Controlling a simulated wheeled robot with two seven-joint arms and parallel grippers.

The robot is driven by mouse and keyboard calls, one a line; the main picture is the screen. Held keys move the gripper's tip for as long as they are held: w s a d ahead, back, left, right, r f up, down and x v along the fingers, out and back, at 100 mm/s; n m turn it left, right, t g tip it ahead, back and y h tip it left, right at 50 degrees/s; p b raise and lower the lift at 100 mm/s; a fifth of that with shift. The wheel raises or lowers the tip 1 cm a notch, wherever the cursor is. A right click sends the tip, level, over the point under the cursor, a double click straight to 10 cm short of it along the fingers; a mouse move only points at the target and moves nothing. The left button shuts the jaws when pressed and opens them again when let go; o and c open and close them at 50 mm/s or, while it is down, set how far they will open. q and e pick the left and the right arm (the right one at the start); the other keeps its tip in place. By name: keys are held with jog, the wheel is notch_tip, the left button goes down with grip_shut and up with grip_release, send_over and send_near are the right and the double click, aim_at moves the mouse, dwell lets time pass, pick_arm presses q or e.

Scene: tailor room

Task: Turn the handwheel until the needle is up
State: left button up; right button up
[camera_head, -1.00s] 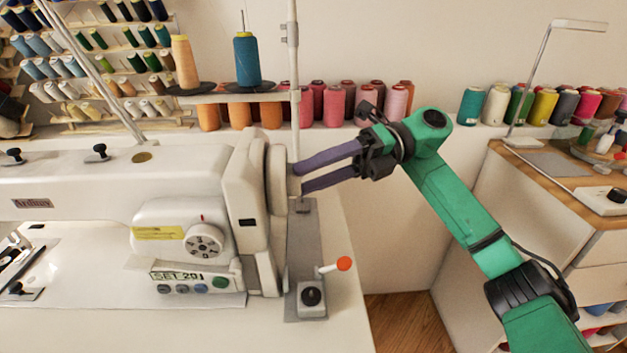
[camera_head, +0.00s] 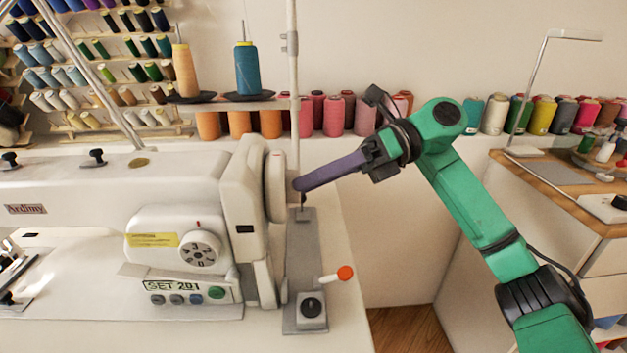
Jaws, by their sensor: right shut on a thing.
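The white sewing machine (camera_head: 85,190) fills the left of the view. Its handwheel (camera_head: 275,185) is the pale upright disc at the machine's right end, seen nearly edge-on. My right gripper (camera_head: 299,185) reaches in from the right with long purple fingers. The fingers line up as one bar, shut, with the tips at the handwheel's right side. The exact contact is hard to see. The needle cannot be made out; only dark metal parts (camera_head: 12,275) show at the left edge. My left gripper is not in view.
A grey plate (camera_head: 303,265) below the gripper carries a small block and a red-tipped lever (camera_head: 344,273). A thin upright pole (camera_head: 292,75) stands behind the handwheel. Thread spools line the back ledge. A wooden-topped cabinet (camera_head: 560,190) stands at right.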

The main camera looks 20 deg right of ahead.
jog(key=shift+f, duration=0.1)
jog(key=o, duration=1.4)
pick_arm(q)
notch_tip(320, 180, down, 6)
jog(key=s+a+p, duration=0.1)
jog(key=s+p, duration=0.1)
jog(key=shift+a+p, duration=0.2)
jog(key=shift+p, duration=0.1)
pick_arm(e)
jog(key=v, duration=1.4)
jog(key=shift+d, duration=0.25)
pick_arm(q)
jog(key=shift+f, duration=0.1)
